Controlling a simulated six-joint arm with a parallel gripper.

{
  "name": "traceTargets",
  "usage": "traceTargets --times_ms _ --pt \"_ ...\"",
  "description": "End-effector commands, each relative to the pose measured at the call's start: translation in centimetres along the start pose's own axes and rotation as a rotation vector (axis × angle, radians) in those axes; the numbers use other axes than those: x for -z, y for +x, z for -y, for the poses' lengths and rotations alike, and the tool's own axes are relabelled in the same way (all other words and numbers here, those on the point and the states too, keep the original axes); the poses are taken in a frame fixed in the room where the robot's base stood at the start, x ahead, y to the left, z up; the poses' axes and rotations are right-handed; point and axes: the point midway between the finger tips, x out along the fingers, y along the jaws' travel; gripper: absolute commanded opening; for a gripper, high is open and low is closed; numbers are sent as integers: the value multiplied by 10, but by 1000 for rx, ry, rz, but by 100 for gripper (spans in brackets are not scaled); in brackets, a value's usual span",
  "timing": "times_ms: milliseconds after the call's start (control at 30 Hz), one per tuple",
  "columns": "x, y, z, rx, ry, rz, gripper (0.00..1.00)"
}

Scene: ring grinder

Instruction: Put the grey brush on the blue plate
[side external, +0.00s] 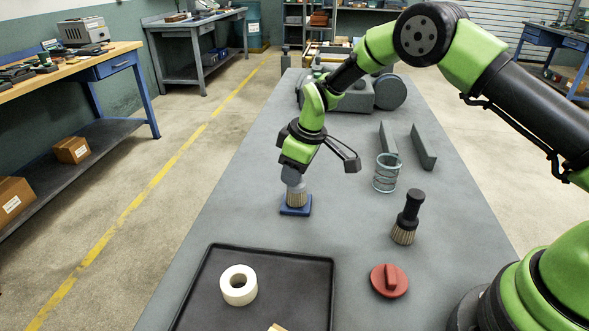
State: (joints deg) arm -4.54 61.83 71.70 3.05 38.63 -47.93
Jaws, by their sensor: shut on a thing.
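The grey brush (297,198) is upright, with pale bristles pointing down and its grey handle up in my gripper (294,176). My gripper is shut on that handle, and the fingers hide its top. The small square blue plate (287,212) lies on the grey table directly under the bristles. The bristle ends appear to be at the plate's surface; whether they press on it or hover just above I cannot tell.
Two grey bars (424,148) and a grinder (352,97) are farther back. A black tray (322,296) holding a white ring (238,292) is in front.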

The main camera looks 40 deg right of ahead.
Motion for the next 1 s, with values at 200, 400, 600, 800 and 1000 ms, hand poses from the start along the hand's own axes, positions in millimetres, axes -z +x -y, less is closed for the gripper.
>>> traceTargets --times_ms 200,400,600,800,1000 --pt "0 2 0 0 0 0 54" --pt "0 1 0 0 0 0 54" --pt "1 -15 0 -1 0 -3 54" --pt "1 -59 -1 -3 0 -5 54" --pt "1 -99 0 -2 0 -3 54"
